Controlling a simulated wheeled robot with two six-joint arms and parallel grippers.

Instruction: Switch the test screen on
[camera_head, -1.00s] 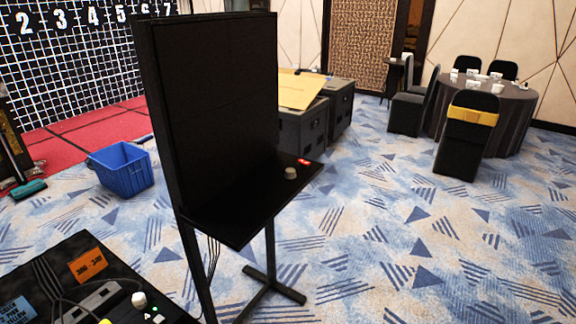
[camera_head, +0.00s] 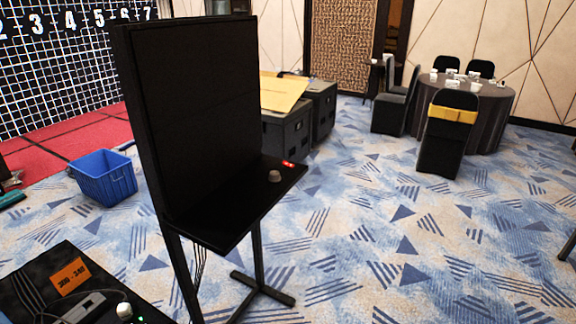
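The test screen (camera_head: 195,105) is a tall black panel on a stand, left of centre in the head view, and its face is dark. A black shelf (camera_head: 235,208) juts out below it. On the shelf are a round grey-brown knob (camera_head: 274,176) and a small red switch or light (camera_head: 288,164) near the far right edge. The stand's foot (camera_head: 262,290) rests on the carpet. Neither of my grippers is in view.
A dark table (camera_head: 40,265) with an orange label and cables fills the lower left. A round table (camera_head: 490,110) with chairs is at back right. Carpet to the right is clear.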

